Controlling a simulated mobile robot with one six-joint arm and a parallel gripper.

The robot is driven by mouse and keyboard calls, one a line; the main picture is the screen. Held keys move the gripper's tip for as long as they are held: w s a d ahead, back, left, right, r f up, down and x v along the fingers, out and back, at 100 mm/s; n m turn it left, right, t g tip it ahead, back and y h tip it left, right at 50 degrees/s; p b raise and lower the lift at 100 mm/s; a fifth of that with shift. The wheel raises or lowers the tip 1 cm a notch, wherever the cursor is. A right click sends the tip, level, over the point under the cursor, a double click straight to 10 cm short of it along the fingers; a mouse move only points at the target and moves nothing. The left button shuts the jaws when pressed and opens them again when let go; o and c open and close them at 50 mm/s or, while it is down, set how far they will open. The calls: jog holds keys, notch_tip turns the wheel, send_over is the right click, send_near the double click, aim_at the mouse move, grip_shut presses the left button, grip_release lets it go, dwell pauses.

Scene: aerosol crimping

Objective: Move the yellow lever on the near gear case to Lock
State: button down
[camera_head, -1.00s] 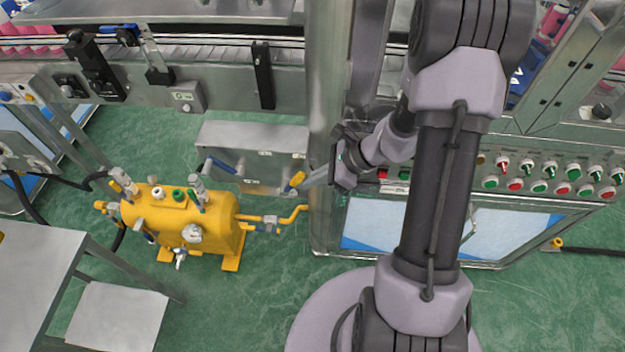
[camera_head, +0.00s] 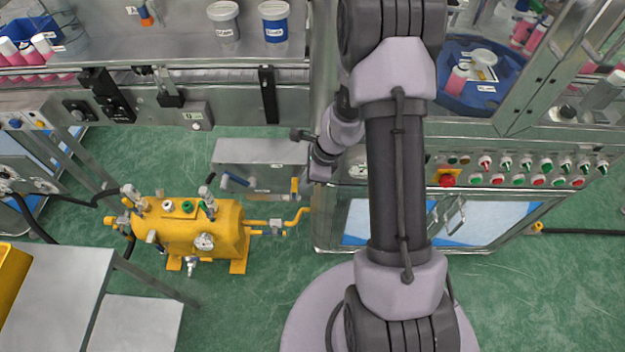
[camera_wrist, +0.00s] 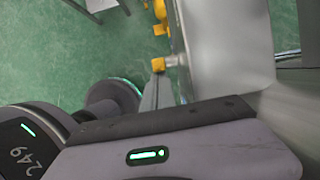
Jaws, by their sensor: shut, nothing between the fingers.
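The gear case (camera_head: 262,151) is a grey metal box low beside the machine post. Its yellow lever (camera_head: 294,186) stands about upright at the right end of its front in the head view. My gripper (camera_head: 304,187) is just right of the lever, small and partly hidden by my wrist. In the wrist view, my shut, empty gripper (camera_wrist: 157,68) has its tip against or very close to the yellow lever (camera_wrist: 174,61); I cannot tell if they touch. The case's grey face (camera_wrist: 225,45) fills the right of that view. Any Lock marking is too small to read.
A yellow tank (camera_head: 190,230) with pipes stands close below left. The steel post and a control panel (camera_head: 525,172) lie to the right.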

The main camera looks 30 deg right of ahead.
jog(key=w+a, duration=0.2)
jog(key=a, duration=0.3)
jog(key=shift+w+r, duration=0.2)
jog(key=shift+w, duration=0.2)
jog(key=shift+w+a, duration=0.1)
jog(key=shift+a, duration=0.05)
dwell(0.5)
jog(key=shift+r, duration=0.1)
jog(key=r+p, duration=0.1)
jog(key=r, duration=0.1)
jog(key=r+p, duration=0.1)
jog(key=r, duration=0.1)
jog(key=shift+d+p, duration=0.2)
jog(key=shift+p, duration=0.1)
jog(key=s+d+p+v, duration=0.1)
jog(key=p+v, duration=0.4)
jog(key=v, duration=0.8)
jog(key=shift+d, duration=0.45)
